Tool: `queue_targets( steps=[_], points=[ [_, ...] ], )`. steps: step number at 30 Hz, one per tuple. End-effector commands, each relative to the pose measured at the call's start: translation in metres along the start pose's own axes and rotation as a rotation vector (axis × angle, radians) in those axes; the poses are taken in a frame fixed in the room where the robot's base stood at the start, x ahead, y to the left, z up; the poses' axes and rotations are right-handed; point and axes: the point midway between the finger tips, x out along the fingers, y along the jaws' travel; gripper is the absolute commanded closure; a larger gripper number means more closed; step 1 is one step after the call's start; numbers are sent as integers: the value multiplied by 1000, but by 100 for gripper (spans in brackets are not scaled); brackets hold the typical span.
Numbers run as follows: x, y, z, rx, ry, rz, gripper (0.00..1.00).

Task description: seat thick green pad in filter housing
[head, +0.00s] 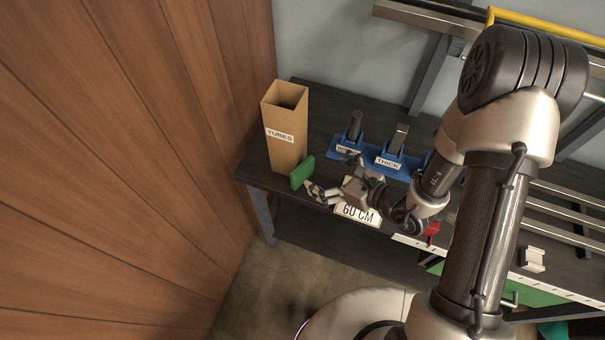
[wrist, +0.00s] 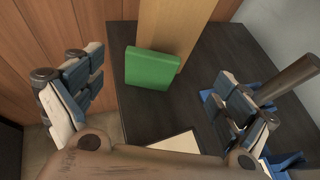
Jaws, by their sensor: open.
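The thick green pad (head: 302,172) stands on edge on the dark bench, close against the front of the cardboard box marked TUBES. In the wrist view the green pad (wrist: 151,68) shows its broad face, a little tilted, ahead of and between my fingers. My gripper (head: 329,183) is open and empty, just to the right of the pad in the head view. In the wrist view my gripper (wrist: 160,97) has its fingers wide apart, with nothing between the tips. I cannot make out a filter housing in either view.
The TUBES box (head: 284,132) stands at the bench's left end, near the wood wall (head: 120,130). Blue holders (head: 385,160) with upright bars, one labelled THICK, stand behind my gripper. A 60 CM sign (head: 357,213) is at the front edge. Bare bench (wrist: 205,70) lies right of the pad.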

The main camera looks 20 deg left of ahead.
Motion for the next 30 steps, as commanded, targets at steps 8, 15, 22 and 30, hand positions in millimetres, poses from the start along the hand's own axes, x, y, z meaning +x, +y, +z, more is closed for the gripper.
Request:
queue_targets(
  steps=[8, 15, 22, 30],
  points=[
    [28, 0, -1, 0, 0, 0, 5],
    [59, 9, -11, -2, 0, 4, 5],
    [79, 8, -9, 0, 1, 1, 5],
    [78, 8, -8, 0, 0, 0, 9]
  ],
)
